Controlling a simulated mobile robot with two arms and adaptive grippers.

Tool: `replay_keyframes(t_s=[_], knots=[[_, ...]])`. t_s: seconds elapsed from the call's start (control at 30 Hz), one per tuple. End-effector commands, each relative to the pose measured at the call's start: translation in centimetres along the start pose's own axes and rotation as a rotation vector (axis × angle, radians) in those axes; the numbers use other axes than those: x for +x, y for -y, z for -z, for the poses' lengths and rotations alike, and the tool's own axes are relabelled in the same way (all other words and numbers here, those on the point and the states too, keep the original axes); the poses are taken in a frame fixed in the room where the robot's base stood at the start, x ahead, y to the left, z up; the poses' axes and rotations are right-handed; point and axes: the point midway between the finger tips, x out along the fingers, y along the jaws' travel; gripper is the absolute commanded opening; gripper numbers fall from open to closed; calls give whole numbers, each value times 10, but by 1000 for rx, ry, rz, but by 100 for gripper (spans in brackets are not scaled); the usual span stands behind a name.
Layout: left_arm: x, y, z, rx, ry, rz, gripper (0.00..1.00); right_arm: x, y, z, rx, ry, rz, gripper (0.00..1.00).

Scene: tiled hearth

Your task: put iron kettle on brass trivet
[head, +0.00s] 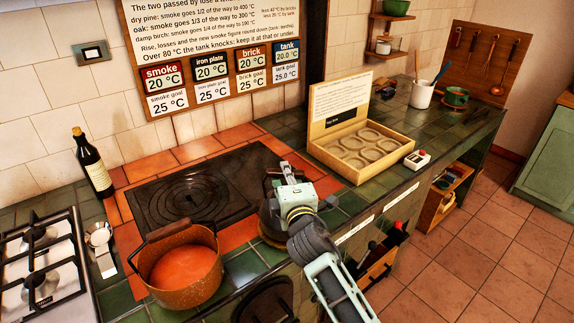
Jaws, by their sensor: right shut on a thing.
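The dark iron kettle (268,213) stands at the front edge of the green-tiled counter, just right of the iron hot plate. My right gripper (283,180) is over it and shut on its upper part. The gripper and wrist hide much of the kettle. A thin brownish rim, which looks like the brass trivet (264,238), shows right under the kettle's base. I cannot tell whether the kettle rests fully on it or is held slightly above. My left gripper is not in view.
An orange pot (180,270) stands left of the kettle, by the hot plate (190,190). A bottle (92,165) and gas hob (40,270) are further left. An open wooden box (360,150) and small timer (417,160) stand to the right. Green tiles near the box's front are clear.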

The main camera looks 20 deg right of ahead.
Motion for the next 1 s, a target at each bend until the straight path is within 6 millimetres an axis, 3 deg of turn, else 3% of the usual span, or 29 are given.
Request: replay_keyframes(t_s=[0.43,0.47,0.63,1.0], knots=[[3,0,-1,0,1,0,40,0,1,1,1,-3,-12,0],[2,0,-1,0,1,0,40,0,5,0,0,-1,-1,17],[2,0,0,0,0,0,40,0,5,0,0,-1,0,32],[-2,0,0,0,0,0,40,0,1,0,0,-1,-1,33]])
